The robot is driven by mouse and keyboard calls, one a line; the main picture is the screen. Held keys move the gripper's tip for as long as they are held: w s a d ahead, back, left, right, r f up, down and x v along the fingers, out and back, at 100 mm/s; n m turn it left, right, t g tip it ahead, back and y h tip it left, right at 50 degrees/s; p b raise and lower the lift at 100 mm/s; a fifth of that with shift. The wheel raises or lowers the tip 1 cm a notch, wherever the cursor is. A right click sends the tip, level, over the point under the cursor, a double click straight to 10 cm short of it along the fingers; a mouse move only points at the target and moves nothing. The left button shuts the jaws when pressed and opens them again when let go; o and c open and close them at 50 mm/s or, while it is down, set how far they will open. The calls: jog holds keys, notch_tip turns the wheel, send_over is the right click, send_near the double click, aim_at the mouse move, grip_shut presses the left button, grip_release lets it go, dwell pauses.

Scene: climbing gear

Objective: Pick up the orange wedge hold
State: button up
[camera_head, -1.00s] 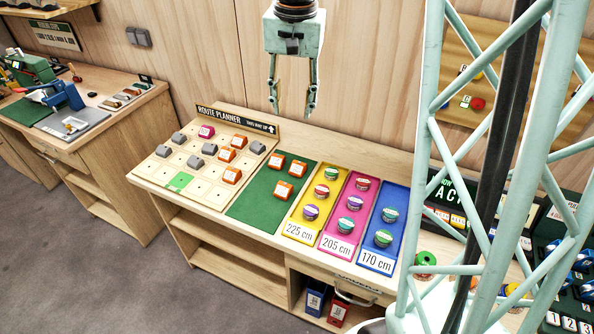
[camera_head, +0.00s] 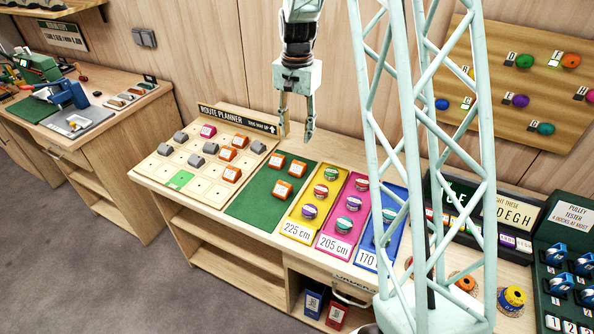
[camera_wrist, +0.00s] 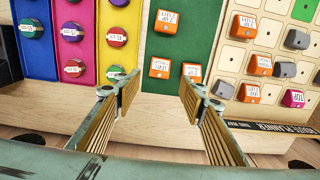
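Several orange wedge holds with white labels are in view. Three lie on the green mat (camera_head: 252,209): an upper left one (camera_head: 278,160), an upper right one (camera_head: 298,168) and a lower one (camera_head: 283,189). In the wrist view they show as a far hold (camera_wrist: 165,23), a near left hold (camera_wrist: 160,68) and a near right hold (camera_wrist: 192,72). More orange holds sit on the route planner board (camera_head: 207,193), one of them at its front right (camera_head: 232,174). My gripper (camera_head: 296,134) is open and empty, above the bench behind the mat, apart from all holds.
Yellow (camera_head: 300,229), pink (camera_head: 336,240) and blue trays with round tins lie right of the mat. Grey blocks and a pink block (camera_head: 208,131) stand on the board. My pale lattice column hides part of the blue tray.

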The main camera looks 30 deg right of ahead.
jog(key=shift+w+d+f, duration=0.15)
jog(key=shift+f, duration=0.35)
jog(key=shift+w+d+f, duration=0.15)
jog(key=shift+d+f, duration=0.05)
jog(key=shift+f, duration=0.3)
jog(key=shift+w+d+f, duration=0.15)
jog(key=shift+f, duration=0.35)
send_over(298, 165)
jog(key=shift+f+b, duration=0.45)
jog(key=shift+f, duration=3.85)
jog(key=shift+f+b, duration=0.35)
jog(key=shift+f, duration=2.25)
jog(key=c, duration=0.6)
jog(key=shift+c, duration=0.2)
